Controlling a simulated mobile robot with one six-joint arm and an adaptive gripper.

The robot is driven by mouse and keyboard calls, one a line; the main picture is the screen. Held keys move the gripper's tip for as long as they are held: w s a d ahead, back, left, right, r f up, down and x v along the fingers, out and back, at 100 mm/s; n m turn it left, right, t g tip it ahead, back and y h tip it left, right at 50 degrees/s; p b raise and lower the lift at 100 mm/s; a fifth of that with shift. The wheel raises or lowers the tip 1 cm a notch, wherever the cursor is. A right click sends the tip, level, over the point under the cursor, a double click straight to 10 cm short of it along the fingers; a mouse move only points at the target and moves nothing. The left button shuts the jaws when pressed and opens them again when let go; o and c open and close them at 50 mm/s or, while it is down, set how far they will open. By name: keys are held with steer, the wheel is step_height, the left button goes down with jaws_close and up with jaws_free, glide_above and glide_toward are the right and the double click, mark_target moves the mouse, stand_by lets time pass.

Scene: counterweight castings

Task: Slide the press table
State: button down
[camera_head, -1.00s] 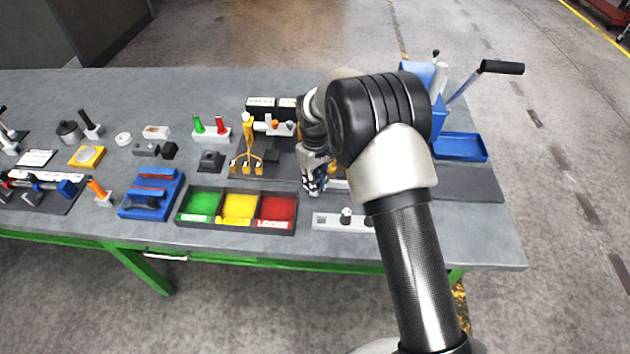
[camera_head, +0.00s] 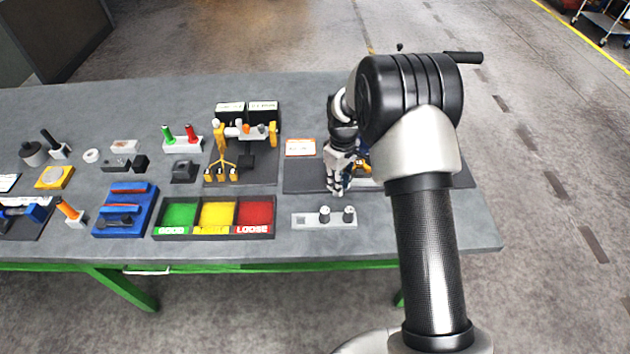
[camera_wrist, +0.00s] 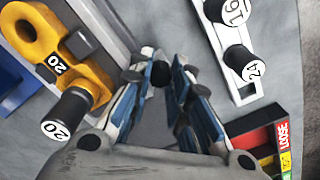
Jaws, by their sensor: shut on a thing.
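My gripper (camera_head: 337,182) is low over the dark mat (camera_head: 300,177) at the right of the bench. In the wrist view its fingers (camera_wrist: 162,72) are closed around a small black knob (camera_wrist: 158,76). A yellow casting (camera_wrist: 48,48) with a round hole and the mark 20 lies beside them, with a black-topped plug (camera_wrist: 67,112) marked 20 in front. A grey metal edge (camera_wrist: 108,22) runs behind the casting; I cannot tell whether it is the press table. The press is mostly hidden behind my arm; its black lever grip (camera_head: 463,57) shows at the top.
A white strip (camera_head: 305,219) with upright pegs, marked 16 and 24 in the wrist view (camera_wrist: 228,60), lies close in front of my gripper. The green, yellow and red tray (camera_head: 213,233) is to its left. A yellow stand (camera_head: 222,150) is further left.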

steer(key=shift+s+d, duration=0.15)
steer(key=shift+d, duration=2.95)
steer(key=c, duration=1.5)
jaws_free()
steer(key=shift+o, duration=0.2)
step_height(320, 180, up, 12)
steer(key=shift+a, duration=0.1)
steer(key=shift+c, duration=0.5)
